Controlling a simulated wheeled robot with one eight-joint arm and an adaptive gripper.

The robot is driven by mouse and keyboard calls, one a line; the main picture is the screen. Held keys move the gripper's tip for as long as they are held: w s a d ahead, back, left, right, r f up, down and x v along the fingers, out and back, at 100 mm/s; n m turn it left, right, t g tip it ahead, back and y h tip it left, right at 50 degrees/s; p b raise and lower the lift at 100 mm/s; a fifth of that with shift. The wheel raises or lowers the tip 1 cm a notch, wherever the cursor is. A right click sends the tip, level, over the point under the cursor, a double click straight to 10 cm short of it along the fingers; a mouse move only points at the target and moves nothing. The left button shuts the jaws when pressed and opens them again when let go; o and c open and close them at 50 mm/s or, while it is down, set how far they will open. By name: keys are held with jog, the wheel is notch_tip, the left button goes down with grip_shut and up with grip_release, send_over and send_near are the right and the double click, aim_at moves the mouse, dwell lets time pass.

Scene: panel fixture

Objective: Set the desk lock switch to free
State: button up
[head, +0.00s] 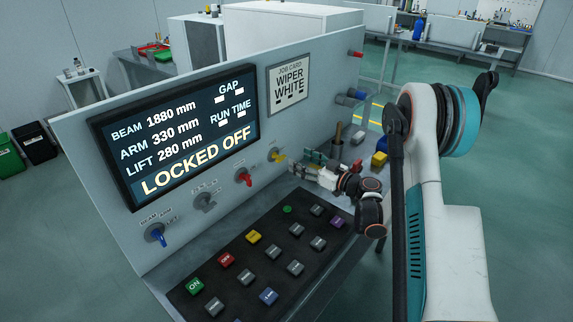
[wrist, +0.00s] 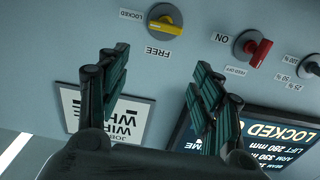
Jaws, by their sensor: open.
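The desk lock switch is a yellow-handled rotary knob (head: 277,155) at the lower right of the upright panel. It shows upside down at the top of the wrist view (wrist: 166,22), with a LOCKED label to its left and a FREE label below it. Its handle lies nearly crosswise, in line with LOCKED rather than FREE. The panel's screen (head: 180,135) reads LOCKED OFF. My gripper (head: 303,164) is open and empty, just right of the switch in the head view. In the wrist view, its parted fingers (wrist: 160,78) are below the switch, apart from it.
A red-handled knob (head: 243,176) marked ON sits beside the switch, with a grey knob (head: 203,201) and a blue knob (head: 156,234) farther left. A button console (head: 262,265) lies below. A job card (head: 288,84) is above the switch.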

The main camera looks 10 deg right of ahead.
jog(key=b, duration=0.1)
send_near(278, 157)
jog(key=b+x, duration=0.1)
jog(key=x, duration=0.5)
jog(key=shift+w+f+b, duration=0.3)
jog(key=shift+w, duration=0.1)
jog(key=c, duration=1.1)
